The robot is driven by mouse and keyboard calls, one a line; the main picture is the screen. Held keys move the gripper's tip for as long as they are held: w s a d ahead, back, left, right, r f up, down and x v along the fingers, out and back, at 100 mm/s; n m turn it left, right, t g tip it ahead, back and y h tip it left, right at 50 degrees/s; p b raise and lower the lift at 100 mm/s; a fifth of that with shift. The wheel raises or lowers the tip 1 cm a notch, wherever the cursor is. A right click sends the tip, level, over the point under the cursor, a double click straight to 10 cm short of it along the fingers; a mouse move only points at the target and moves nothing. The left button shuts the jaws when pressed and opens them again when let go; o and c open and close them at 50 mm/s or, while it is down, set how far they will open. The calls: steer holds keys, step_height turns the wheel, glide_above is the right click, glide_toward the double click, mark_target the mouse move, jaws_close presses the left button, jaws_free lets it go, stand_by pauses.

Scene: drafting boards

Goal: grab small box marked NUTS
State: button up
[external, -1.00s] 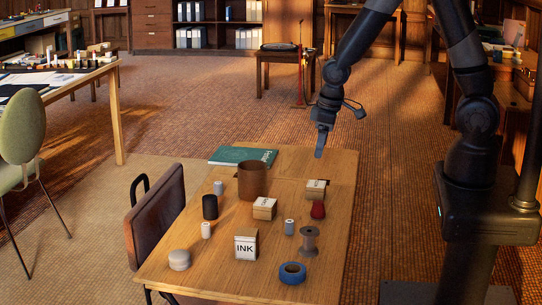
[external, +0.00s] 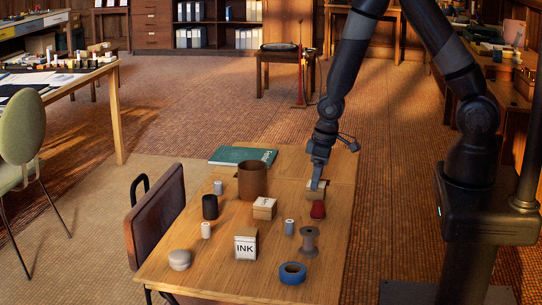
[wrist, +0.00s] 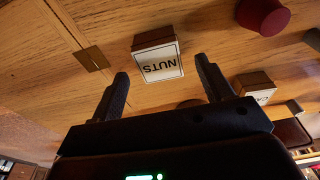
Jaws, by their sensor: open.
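The small box marked NUTS (wrist: 160,62) is a wooden box with a white label. It shows upside down in the wrist view, just beyond and between my fingertips. My gripper (wrist: 162,70) is open, with one finger to each side of the box's line and nothing between them. In the external view my gripper (external: 315,184) is low over the far right part of the wooden table (external: 225,268). It partly covers the box (external: 322,188) there; contact cannot be told.
A dark red piece (external: 318,210) stands close in front of the NUTS box. A green book (external: 240,156) lies at the back.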

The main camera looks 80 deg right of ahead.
steer(key=shift+w+f, duration=0.1)
steer(key=shift+f, duration=1.5)
steer(key=c, duration=1.1)
